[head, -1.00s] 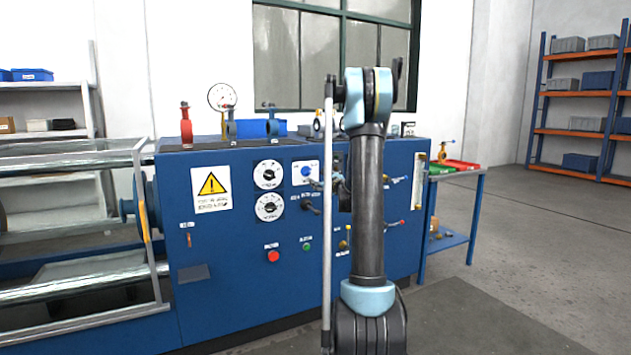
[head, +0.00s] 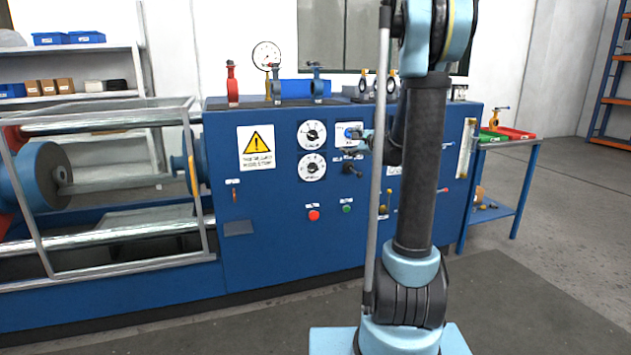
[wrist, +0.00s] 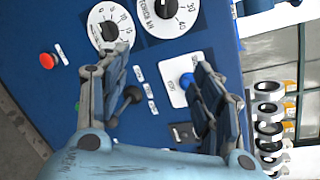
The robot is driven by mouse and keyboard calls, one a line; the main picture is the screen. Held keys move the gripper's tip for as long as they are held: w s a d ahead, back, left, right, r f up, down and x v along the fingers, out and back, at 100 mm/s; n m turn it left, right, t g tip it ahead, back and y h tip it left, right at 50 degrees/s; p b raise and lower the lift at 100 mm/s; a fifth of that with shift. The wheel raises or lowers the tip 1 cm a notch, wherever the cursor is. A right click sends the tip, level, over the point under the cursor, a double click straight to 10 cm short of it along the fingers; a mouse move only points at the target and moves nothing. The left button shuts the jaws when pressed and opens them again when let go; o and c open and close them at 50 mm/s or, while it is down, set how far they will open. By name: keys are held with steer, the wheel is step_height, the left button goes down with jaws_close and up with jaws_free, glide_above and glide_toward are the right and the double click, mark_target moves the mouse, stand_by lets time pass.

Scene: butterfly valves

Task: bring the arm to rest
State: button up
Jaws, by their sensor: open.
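My arm stands upright in front of the blue machine (head: 270,230) in the head view, bent at the top and reaching toward the panel. My gripper (wrist: 162,78) is open in the wrist view, its two fingers apart with nothing between them. Past the fingers are white dials (wrist: 110,28), a blue knob (wrist: 187,80) and a black lever knob (wrist: 130,95). In the head view my gripper (head: 357,142) shows small in front of the panel, beside my arm's thin pole. A red valve (head: 232,85) and a grey-blue valve (head: 317,85) stand on the machine's top.
A framed roller section (head: 110,200) adjoins the machine at left. A blue side table (head: 508,144) with red and green trays stands at right. Shelves (head: 70,75) stand behind at left. Several ring-shaped valves (wrist: 268,110) show at the wrist view's right. Floor at right is open.

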steer(key=s+a+f+n+g, duration=0.2)
steer(key=s+n, duration=0.2)
steer(key=s, duration=0.4)
steer(key=s+a+f+n+g+h, duration=0.1)
steer(key=s+a+f+n+g, duration=0.15)
steer(key=s, duration=0.65)
steer(key=s+a+f+n+g, duration=0.1)
steer(key=s+f+n+g, duration=0.1)
steer(key=s+n, duration=0.45)
steer(key=s+d+f+n+g+h, duration=0.1)
steer(key=s+d+f+n+h, duration=0.1)
steer(key=s, duration=0.7)
steer(key=s+d+f+n+g+h, duration=0.2)
steer(key=s+d+f, duration=0.2)
steer(key=s+f, duration=0.3)
steer(key=s+d+f+n+g+h, duration=0.2)
steer(key=s+d+f, duration=0.1)
steer(key=s, duration=0.8)
steer(key=shift+s+f+n, duration=0.15)
steer(key=shift+f+n, duration=0.15)
steer(key=shift+f, duration=0.5)
